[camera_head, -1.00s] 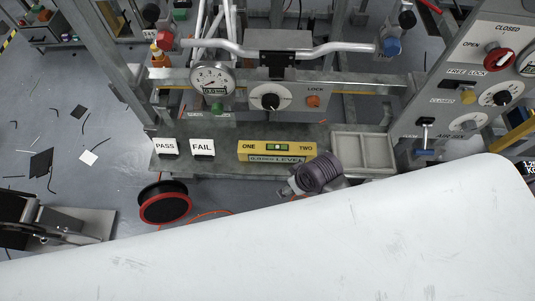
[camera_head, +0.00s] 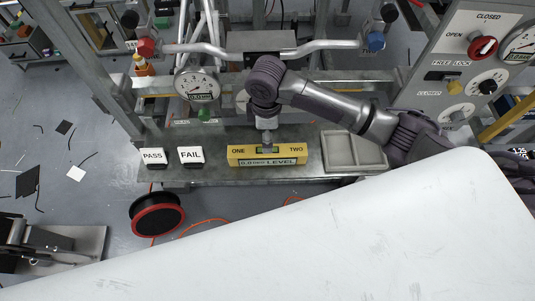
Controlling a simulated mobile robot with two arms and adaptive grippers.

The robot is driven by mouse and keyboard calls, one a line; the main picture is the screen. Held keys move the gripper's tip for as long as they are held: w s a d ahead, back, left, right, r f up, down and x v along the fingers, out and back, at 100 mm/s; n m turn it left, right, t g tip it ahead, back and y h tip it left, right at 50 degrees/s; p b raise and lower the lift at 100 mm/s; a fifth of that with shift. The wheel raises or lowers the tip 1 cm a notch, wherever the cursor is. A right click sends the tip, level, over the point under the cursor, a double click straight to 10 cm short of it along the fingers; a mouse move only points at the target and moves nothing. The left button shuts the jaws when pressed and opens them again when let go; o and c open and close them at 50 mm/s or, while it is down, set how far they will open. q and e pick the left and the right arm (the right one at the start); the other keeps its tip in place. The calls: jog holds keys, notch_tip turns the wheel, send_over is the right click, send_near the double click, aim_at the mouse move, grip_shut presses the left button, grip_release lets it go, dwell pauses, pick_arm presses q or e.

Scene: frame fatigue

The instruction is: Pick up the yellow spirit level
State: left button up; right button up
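The yellow spirit level (camera_head: 240,156) lies on the grey metal bench ledge, long side facing me, marked ONE and TWO with a label on its front. My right arm comes in from the right, and its wrist is over the level. My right gripper (camera_head: 267,140) points down at the middle of the level, by the green vial, and partly covers it. Its fingers are too small and hidden to tell whether they are open, shut or touching the level. My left gripper is not in view.
PASS (camera_head: 153,155) and FAIL (camera_head: 191,155) cards stand left of the level. An empty grey tray (camera_head: 370,168) is to its right. A dial gauge (camera_head: 196,85) and a silver handlebar (camera_head: 210,50) are behind. A white surface (camera_head: 300,240) fills the front.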

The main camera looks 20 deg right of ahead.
aim_at(267, 155)
notch_tip(267, 155, down, 13)
jog(key=shift+d+r+b, duration=0.1)
jog(key=shift+b, duration=0.25)
jog(key=c, duration=1.4)
jog(key=shift+r, duration=0.1)
